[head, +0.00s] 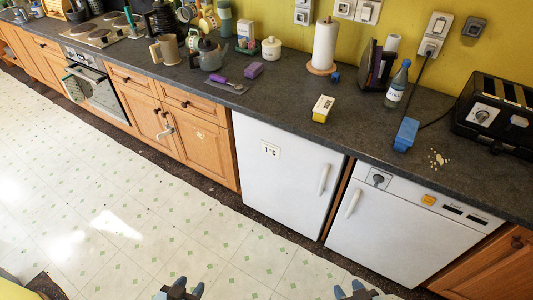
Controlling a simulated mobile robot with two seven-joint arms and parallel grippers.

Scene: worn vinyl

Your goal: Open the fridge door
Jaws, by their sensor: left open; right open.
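The fridge (281,165) is a white under-counter unit with a small "1°C" label on its front. Its door looks closed, flush under the countertop. The door's white vertical handle (324,179) is near its right edge. My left gripper (181,288) is at the bottom edge of the head view, open and empty, over the floor in front of and below the fridge. My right gripper (356,290) is at the bottom edge further right, open and empty, in front of the dishwasher-like unit. Both are apart from the handle. Most of both arms is out of view.
A second white appliance (390,229) with a knob and its own handle stands right of the fridge. Wooden cabinets (206,140) and an oven (97,88) are to the left. The dark countertop (285,95) holds a kettle, bottle and toaster. The tiled floor (120,200) is clear.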

